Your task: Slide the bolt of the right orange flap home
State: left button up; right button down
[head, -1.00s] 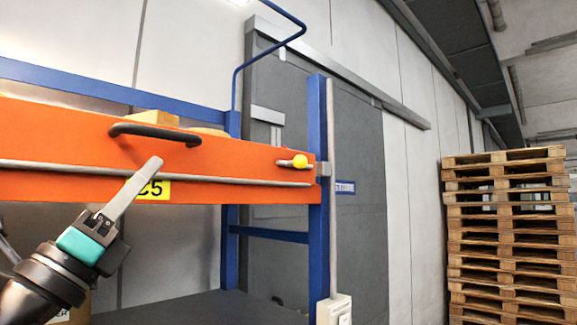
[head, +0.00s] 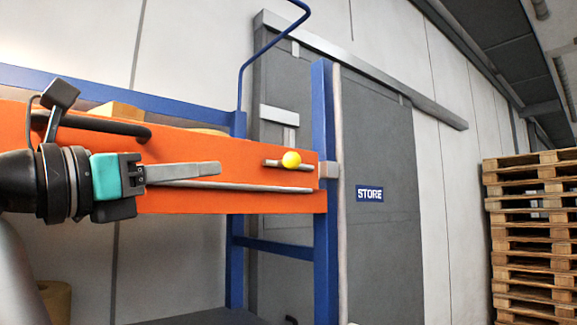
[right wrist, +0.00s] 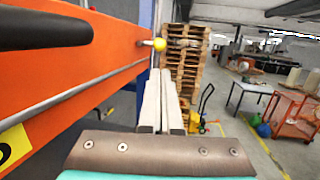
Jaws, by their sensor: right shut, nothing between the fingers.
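The orange flap (head: 240,148) is raised against the blue frame. Its bolt (head: 270,163) is a short grey rod with a yellow knob (head: 291,159) near the flap's right end. The bolt's tip appears to stop just short of the grey keeper (head: 328,169) on the blue post. My right gripper (head: 219,168) is shut and empty, lying level in front of the flap and pointing right toward the knob, apart from it. In the right wrist view the knob (right wrist: 159,44) shows beyond the shut fingertips (right wrist: 160,75). My left gripper is not in view.
A black handle (head: 100,127) sticks out of the flap, close to my right wrist. A long grey rail (head: 240,187) runs along the flap below the bolt. The blue post (head: 324,230) stands at the right end. Stacked pallets (head: 530,230) are farther right.

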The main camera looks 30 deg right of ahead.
jog(key=p, duration=0.3)
send_near(294, 165)
jog(key=d, duration=0.1)
jog(key=w+d+r, duration=0.1)
jog(key=w+d, duration=0.1)
jog(key=shift+d+r, duration=0.4)
jog(key=shift+p+x, duration=0.4)
jog(key=shift+x, duration=0.45)
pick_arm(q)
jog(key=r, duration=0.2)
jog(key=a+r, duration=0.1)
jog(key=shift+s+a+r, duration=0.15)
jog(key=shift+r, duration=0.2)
pick_arm(e)
jog(key=shift+w+f, duration=0.1)
jog(key=d, duration=0.4)
jog(key=shift+w+d, duration=0.2)
jog(key=shift+d, duration=0.2)
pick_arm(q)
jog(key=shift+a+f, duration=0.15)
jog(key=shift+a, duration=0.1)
